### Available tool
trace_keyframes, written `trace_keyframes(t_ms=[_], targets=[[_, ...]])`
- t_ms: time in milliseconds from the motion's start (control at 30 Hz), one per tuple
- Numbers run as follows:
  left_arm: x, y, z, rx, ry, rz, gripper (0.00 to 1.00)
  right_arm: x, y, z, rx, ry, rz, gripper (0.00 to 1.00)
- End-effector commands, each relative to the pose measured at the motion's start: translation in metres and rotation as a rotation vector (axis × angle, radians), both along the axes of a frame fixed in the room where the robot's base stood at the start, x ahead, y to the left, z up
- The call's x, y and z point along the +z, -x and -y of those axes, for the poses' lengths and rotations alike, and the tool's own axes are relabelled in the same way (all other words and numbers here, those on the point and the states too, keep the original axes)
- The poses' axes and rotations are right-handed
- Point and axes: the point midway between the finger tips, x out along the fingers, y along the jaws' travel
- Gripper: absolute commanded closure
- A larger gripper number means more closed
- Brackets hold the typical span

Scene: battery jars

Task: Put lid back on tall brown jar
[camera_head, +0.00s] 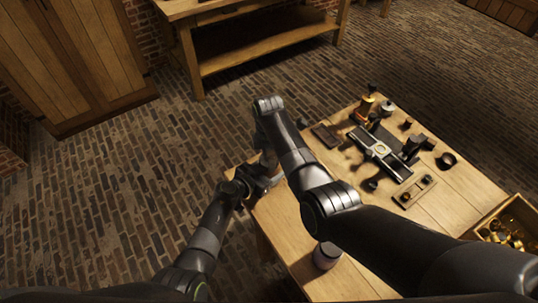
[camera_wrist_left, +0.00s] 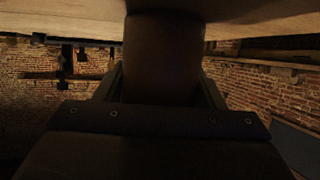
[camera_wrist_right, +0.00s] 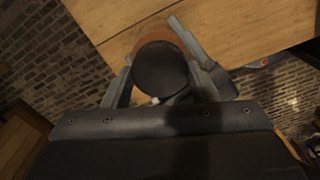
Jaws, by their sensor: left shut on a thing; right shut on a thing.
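The tall brown jar (camera_wrist_left: 163,60) fills the space between the fingers of my left gripper (camera_wrist_left: 163,88) in the left wrist view, and the gripper is shut on it. In the right wrist view my right gripper (camera_wrist_right: 172,92) is shut on a dark round lid (camera_wrist_right: 160,70). A brown curved edge of the jar (camera_wrist_right: 158,41) shows just beyond the lid. I cannot tell whether the lid touches the jar's rim. In the head view both grippers meet at the table's left corner, where my arms mostly hide jar and lid.
A wooden box (camera_head: 508,225) of brass pieces stands at the right. A workbench (camera_head: 265,50) is behind, across open brick floor.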

Motion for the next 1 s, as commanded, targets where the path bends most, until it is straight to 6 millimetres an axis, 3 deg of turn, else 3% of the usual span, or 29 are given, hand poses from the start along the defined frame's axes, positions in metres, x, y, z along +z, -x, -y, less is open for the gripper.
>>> trace_keyframes(t_ms=[200,467,500,667,1000], targets=[[0.0001,0.0000,0.0002,0.000,0.000,0.000,1.00,0.0003,-0.0002,-0.0007,-0.134,-0.001,0.001,0.74],[0.0001,0.0001,0.0003,-0.001,0.000,0.000,1.00,0.0004,-0.0002,-0.0008,-0.138,-0.001,0.001,0.74],[0.0001,0.0001,0.0003,-0.001,0.000,0.000,1.00,0.0004,-0.0002,-0.0008,-0.138,-0.001,0.001,0.46],[0.0001,0.0001,0.0003,-0.001,0.000,0.000,1.00,0.0003,-0.0002,-0.0007,-0.137,-0.001,0.001,0.25],[0.0001,0.0000,0.0003,0.000,0.000,0.000,1.00,0.0061,-0.0006,-0.0007,-0.136,-0.001,0.002,0.25]])
